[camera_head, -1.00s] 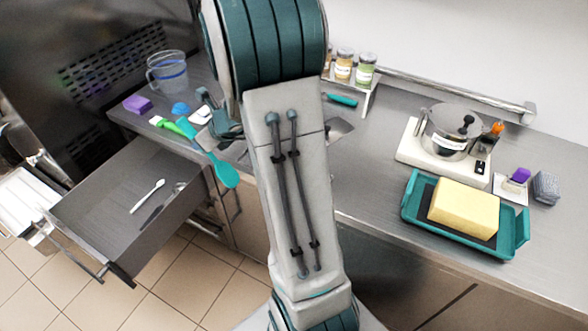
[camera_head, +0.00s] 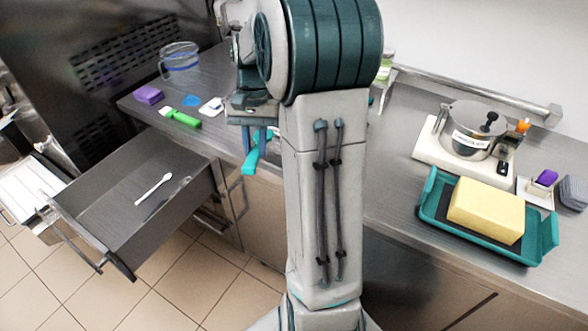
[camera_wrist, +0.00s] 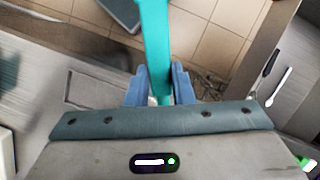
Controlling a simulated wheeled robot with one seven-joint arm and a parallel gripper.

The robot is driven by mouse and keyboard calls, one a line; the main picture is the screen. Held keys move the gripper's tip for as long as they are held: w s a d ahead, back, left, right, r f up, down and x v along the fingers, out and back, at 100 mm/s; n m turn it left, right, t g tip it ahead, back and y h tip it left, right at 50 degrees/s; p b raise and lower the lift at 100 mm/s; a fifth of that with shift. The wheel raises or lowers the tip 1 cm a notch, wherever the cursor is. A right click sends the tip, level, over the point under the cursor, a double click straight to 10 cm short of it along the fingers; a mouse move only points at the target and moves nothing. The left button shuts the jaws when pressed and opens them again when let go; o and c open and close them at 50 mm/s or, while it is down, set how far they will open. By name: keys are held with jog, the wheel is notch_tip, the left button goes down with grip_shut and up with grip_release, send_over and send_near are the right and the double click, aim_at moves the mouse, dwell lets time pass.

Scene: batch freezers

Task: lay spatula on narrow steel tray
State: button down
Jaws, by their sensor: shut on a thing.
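My gripper (camera_wrist: 158,88) is shut on the teal spatula (camera_wrist: 155,45), which shows between the two blue-grey fingers in the wrist view. In the head view the spatula (camera_head: 250,160) hangs below my gripper, at the counter's front edge and left of my arm column. Its upper part is hidden by the gripper. No narrow steel tray can be made out clearly. My arm hides the middle of the counter.
An open drawer (camera_head: 100,205) holding a white spoon (camera_head: 153,187) juts out at left. A green-handled tool (camera_head: 182,118), purple block (camera_head: 148,95) and clear jug (camera_head: 180,62) stand on the counter behind it. A teal tray (camera_head: 432,205) with a yellow block (camera_head: 486,211) sits at right.

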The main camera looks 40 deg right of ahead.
jog(key=s+d+f+n+t+h+b, duration=0.1)
jog(key=s+d+n+t+h+b, duration=0.15)
jog(key=s+d+n, duration=0.8)
jog(key=w+d+f, duration=0.1)
jog(key=w+f, duration=0.1)
jog(key=w+d+f+n, duration=0.1)
jog(key=w+d+f, duration=0.1)
jog(key=w, duration=0.1)
jog(key=w+d+f+n, duration=0.1)
jog(key=w+f, duration=0.1)
jog(key=f, duration=0.1)
jog(key=shift+w+d+p, duration=0.15)
jog(key=shift+w+p, duration=0.2)
jog(key=shift+w, duration=0.05)
jog(key=shift+f, duration=1.95)
jog(key=shift+f, duration=0.1)
jog(key=c, duration=1.3)
grip_release()
jog(key=shift+o, duration=0.2)
